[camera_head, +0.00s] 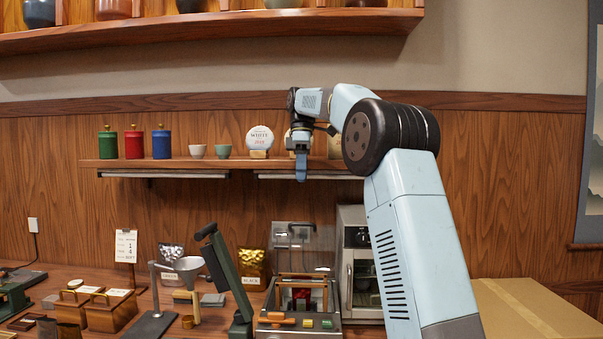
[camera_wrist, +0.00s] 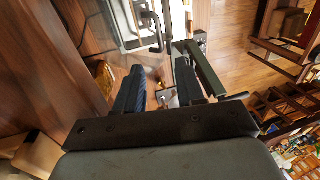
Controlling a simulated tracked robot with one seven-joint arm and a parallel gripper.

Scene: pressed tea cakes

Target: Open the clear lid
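The clear lid (camera_head: 318,240) stands upright at the back of a grey machine (camera_head: 328,322) on the counter. A dark handle shows near its upper edge. My gripper (camera_head: 301,172) hangs high above the machine, level with the wall shelf, fingers pointing down and apart from the lid. In the wrist view my gripper (camera_wrist: 160,68) has its two dark fingers apart with nothing between them. The pale machine (camera_wrist: 128,18) and a black bent handle (camera_wrist: 152,30) show past the fingertips, partly cut off by the frame's top edge.
A dark green lever press (camera_head: 222,275) stands just left of the machine. A metal oven-like cabinet (camera_head: 348,255) stands to its right. The wall shelf (camera_head: 230,164) holds jars and cups near my gripper. A cardboard box (camera_head: 530,310) is at the lower right.

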